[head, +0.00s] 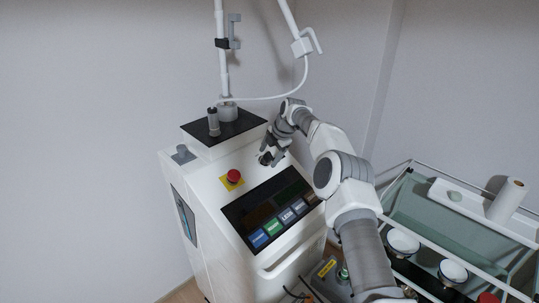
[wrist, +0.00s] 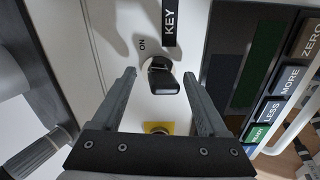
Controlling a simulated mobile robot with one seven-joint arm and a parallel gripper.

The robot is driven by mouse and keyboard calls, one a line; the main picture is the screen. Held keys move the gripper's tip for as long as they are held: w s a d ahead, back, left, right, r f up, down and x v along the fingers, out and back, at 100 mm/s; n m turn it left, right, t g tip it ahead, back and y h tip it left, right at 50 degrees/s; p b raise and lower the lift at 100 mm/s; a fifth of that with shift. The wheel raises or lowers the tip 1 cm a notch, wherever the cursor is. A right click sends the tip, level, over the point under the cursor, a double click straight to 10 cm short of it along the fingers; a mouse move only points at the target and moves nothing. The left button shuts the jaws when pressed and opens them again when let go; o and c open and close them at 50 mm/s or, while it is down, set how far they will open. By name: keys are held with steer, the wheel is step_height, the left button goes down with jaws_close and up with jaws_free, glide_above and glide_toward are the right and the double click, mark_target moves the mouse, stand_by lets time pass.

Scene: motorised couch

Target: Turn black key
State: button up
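The black key (wrist: 162,80) sits in a round switch on the white sloped panel of the machine, below the "ON" mark and a black "KEY" label (wrist: 170,22). My gripper (wrist: 158,75) is open, with one finger on each side of the key in the wrist view. A gap shows between the key and each fingertip; I see no contact. In the head view my gripper (head: 268,157) is down at the panel's upper part, and the key is hard to tell from the dark fingers.
A red button (head: 233,175) on a yellow plate is left of my gripper. A dark display (head: 262,210) with several coloured buttons lies below it. A black-topped box (head: 225,126) with a grey cylinder stands behind. A glass trolley (head: 440,215) is at right.

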steer(key=shift+r, duration=0.15)
steer(key=b+v, duration=0.3)
steer(key=v, duration=1.4)
steer(key=s+r+m+h, duration=0.2)
steer(key=s+r+m, duration=0.4)
steer(key=s, duration=0.4)
steer(key=s+d+r+m+t+h, duration=0.1)
steer(key=s+d+r+m, duration=0.15)
steer(key=s, duration=0.45)
steer(key=s+d+r+m, duration=0.1)
steer(key=s+r+m, duration=0.1)
steer(key=s+m, duration=0.35)
steer(key=s+d+f+m, duration=0.2)
steer(key=s+f+m, duration=0.1)
steer(key=s, duration=0.5)
steer(key=s+d+f+m, duration=0.2)
steer(key=s+m, duration=0.3)
steer(key=s, duration=0.3)
steer(key=s+d+f+m, duration=0.2)
steer(key=s+f+m, duration=0.2)
steer(key=s, duration=0.5)
steer(key=shift+d+t+h, duration=0.3)
steer(key=shift+d+t, duration=0.1)
